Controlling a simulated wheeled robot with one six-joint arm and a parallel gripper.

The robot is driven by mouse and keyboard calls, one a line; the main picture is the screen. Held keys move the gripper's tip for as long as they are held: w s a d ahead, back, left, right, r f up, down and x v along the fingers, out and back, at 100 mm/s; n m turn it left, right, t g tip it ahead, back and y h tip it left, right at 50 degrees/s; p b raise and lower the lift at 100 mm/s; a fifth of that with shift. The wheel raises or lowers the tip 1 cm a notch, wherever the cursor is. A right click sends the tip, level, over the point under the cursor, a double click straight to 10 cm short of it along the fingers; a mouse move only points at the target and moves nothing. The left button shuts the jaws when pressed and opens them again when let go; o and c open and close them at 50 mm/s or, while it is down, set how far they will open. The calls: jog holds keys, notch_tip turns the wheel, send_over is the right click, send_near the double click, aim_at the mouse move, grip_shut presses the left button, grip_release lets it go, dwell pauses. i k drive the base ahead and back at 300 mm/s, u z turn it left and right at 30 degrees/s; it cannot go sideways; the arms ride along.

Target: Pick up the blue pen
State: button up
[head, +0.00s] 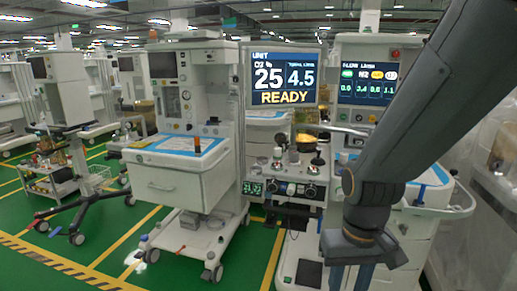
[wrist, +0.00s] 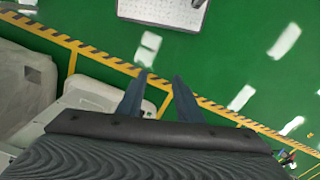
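I cannot make out a blue pen in either view. A blue mat (head: 180,146) lies on top of the white cart at centre left, with a small orange-red item (head: 197,144) standing on it. My gripper (head: 350,277) hangs low at the right in the head view, in front of the carts. In the wrist view its two dark fingers (wrist: 160,76) are apart with nothing between them. Green floor and yellow lines show beyond the fingertips.
A monitor (head: 284,76) reading READY stands above the middle cart. Another cart (head: 425,192) is at the right behind my arm. A small trolley (head: 55,187) with bottles is at the left. Green floor (head: 110,225) is open at front left.

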aim_at(423, 186)
jog(key=u, duration=0.05)
jog(key=i, duration=0.3)
jog(key=z, duration=1.1)
